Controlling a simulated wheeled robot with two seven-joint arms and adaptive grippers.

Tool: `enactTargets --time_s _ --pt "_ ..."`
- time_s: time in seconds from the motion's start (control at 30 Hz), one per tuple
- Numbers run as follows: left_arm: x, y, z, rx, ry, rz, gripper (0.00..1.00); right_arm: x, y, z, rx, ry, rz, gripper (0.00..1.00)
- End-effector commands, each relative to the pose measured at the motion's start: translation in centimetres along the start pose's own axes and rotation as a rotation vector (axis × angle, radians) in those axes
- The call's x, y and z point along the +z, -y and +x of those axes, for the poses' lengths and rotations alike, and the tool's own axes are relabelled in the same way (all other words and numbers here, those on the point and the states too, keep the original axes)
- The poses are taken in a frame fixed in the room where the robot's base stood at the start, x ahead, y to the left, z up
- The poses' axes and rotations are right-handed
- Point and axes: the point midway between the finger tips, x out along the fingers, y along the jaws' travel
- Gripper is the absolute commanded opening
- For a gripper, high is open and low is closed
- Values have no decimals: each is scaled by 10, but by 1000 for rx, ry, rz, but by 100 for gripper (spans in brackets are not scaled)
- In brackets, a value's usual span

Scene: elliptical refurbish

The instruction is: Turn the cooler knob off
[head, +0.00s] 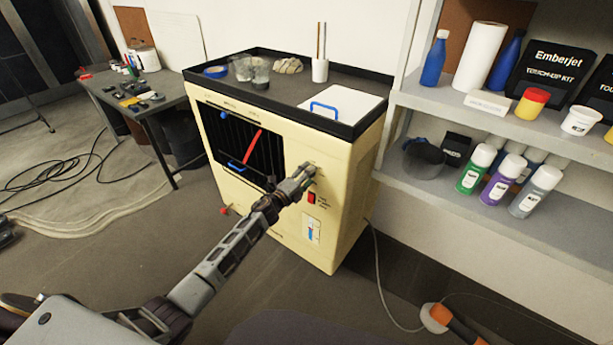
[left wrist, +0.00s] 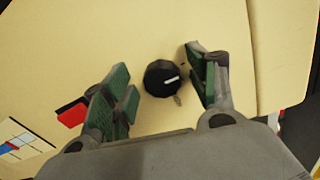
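The cooler (head: 335,210) is a cream cabinet with a dark tray top and a black front grille. My left gripper (head: 306,176) is at the cooler's front, right of the grille. In the left wrist view my left gripper (left wrist: 165,83) is open, with green-padded fingers on both sides of the knob and visible gaps to it. In the head view the gripper hides the knob. My right gripper is not in view.
A red switch (head: 311,198) sits just below the gripper and also shows in the left wrist view (left wrist: 72,113). A shelf (head: 410,185) with spray cans stands close on the right. A cable and an orange-handled tool (head: 455,325) lie on the floor.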

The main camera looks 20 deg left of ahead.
Motion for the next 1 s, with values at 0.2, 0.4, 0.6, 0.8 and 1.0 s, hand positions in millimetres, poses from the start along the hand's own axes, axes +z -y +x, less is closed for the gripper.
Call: enactTargets --time_s 0.2,0.4,0.6,0.8,1.0 --pt "0 1 0 -1 0 1 58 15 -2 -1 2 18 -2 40" --pt "0 0 -4 0 0 1 58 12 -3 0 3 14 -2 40" --pt "0 0 -17 0 0 2 58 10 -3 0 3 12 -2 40" --pt "0 0 -34 -1 -1 1 58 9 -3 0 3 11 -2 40" --pt "0 0 -51 0 -1 0 58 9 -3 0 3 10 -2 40"
